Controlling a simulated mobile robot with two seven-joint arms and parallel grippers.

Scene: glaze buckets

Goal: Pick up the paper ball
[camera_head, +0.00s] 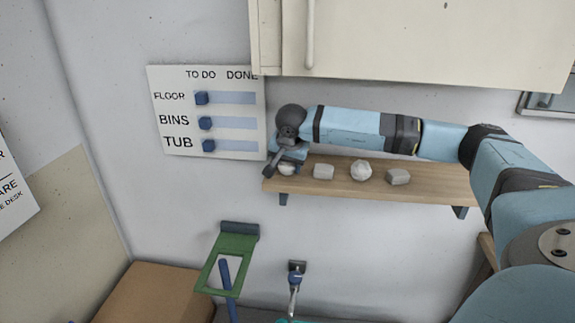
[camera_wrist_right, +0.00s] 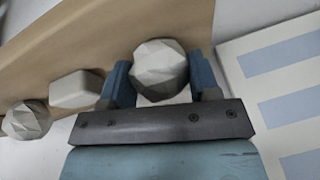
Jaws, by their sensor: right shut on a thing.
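A pale, faceted paper ball (camera_wrist_right: 158,68) sits between the two blue fingers of my right gripper (camera_wrist_right: 161,80) in the right wrist view. My right gripper (camera_head: 288,157) is shut on it at the left end of the wooden shelf (camera_head: 435,192). In the head view the ball (camera_head: 286,169) is partly hidden below the gripper. I cannot tell whether it still touches the shelf. My left gripper is not in view.
To the right on the shelf are a pale block (camera_head: 323,171), another faceted ball (camera_head: 361,170) and another block (camera_head: 398,176). A cupboard (camera_head: 430,40) hangs above. A slider board (camera_head: 207,110) is on the wall at left. A green frame (camera_head: 232,247) is below.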

